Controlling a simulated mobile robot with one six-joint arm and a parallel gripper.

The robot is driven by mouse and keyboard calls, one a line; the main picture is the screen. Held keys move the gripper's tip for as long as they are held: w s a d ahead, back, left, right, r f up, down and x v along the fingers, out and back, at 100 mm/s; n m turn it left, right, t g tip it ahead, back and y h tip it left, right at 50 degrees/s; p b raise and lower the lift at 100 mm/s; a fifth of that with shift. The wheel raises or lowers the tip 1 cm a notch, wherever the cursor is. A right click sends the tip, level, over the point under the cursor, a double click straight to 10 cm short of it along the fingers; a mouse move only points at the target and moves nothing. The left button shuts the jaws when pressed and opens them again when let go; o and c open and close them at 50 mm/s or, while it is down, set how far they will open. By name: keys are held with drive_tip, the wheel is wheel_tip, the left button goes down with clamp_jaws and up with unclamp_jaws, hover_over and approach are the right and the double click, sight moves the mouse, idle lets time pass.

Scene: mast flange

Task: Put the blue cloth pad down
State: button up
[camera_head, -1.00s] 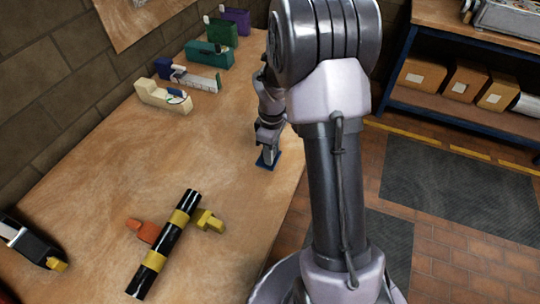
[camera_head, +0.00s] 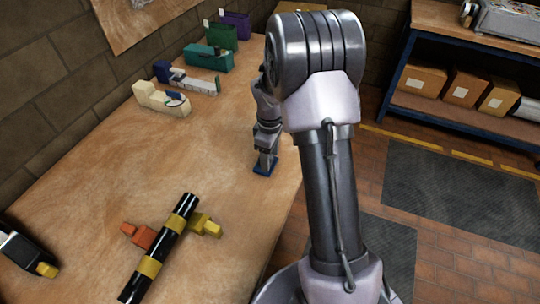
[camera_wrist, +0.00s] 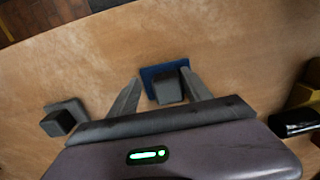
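The blue cloth pad (camera_head: 263,170) lies flat on the wooden bench (camera_head: 225,150), near its right edge. In the wrist view the pad (camera_wrist: 150,77) has a dark grey block-shaped grip (camera_wrist: 167,89) on top. My gripper (camera_wrist: 160,80) has its two fingers apart, one on each side of this grip. A gap shows between the left finger and the grip; the right finger is close beside it, and I cannot tell whether it touches. In the head view my gripper (camera_head: 265,158) is directly above the pad and partly hides it.
A grey pad with a dark block (camera_wrist: 62,119) lies to the left in the wrist view. A black cylinder with yellow bands (camera_head: 172,237) lies in the front, with orange (camera_head: 143,237) and yellow (camera_head: 203,225) pieces beside it. Cream (camera_head: 160,99) and teal (camera_head: 208,58) items line the back.

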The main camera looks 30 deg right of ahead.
wheel_tip(320, 180, up, 12)
drive_tip(key=p, duration=0.5)
drive_tip(key=s+a+r+m+t, duration=0.2)
drive_tip(key=s+a+r+m, duration=0.15)
drive_tip(key=a+r, duration=0.55)
drive_tip(key=s+a+r+m+t+y, duration=0.1)
drive_tip(key=s+a+r+m, duration=0.3)
drive_tip(key=s, duration=0.5)
drive_tip(key=s+a+r+m+t+y, duration=0.1)
drive_tip(key=s+a+r+m, duration=0.3)
drive_tip(key=s, duration=0.6)
drive_tip(key=shift+a+r+t, duration=0.15)
drive_tip(key=shift+a+t, duration=0.6)
drive_tip(key=shift+t, duration=0.15)
drive_tip(key=shift+m, duration=0.25)
